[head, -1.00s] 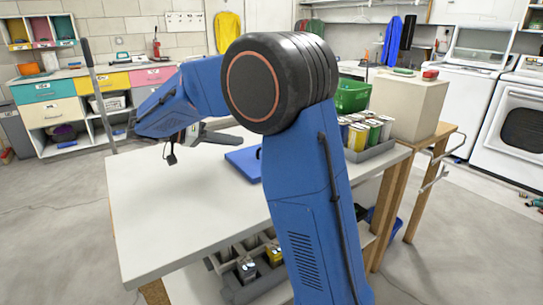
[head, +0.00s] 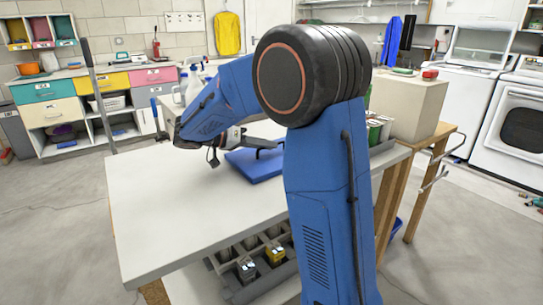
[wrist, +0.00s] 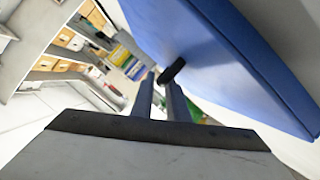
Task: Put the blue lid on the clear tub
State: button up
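The blue lid (head: 248,164) lies flat on the white table, partly behind my arm. In the wrist view the lid (wrist: 225,60) fills the upper right, with its black handle (wrist: 172,71) at the fingertips. My gripper (head: 268,144) is low over the lid in the head view. In the wrist view my gripper (wrist: 159,84) has its two fingers apart with a narrow gap and nothing clearly between them. The handle is by the right fingertip; I cannot tell whether they touch. I cannot make out the clear tub in either view.
The white table (head: 160,210) is bare at its front left. Spray bottles (head: 192,85) stand behind my arm. A beige box (head: 408,105) stands at the right, with cans (head: 378,130) partly hidden beside it. A grey divided tray (head: 240,284) is under the tabletop.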

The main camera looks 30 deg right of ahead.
jog(key=shift+x, duration=1)
grip_shut()
notch_tip(320, 180, up, 28)
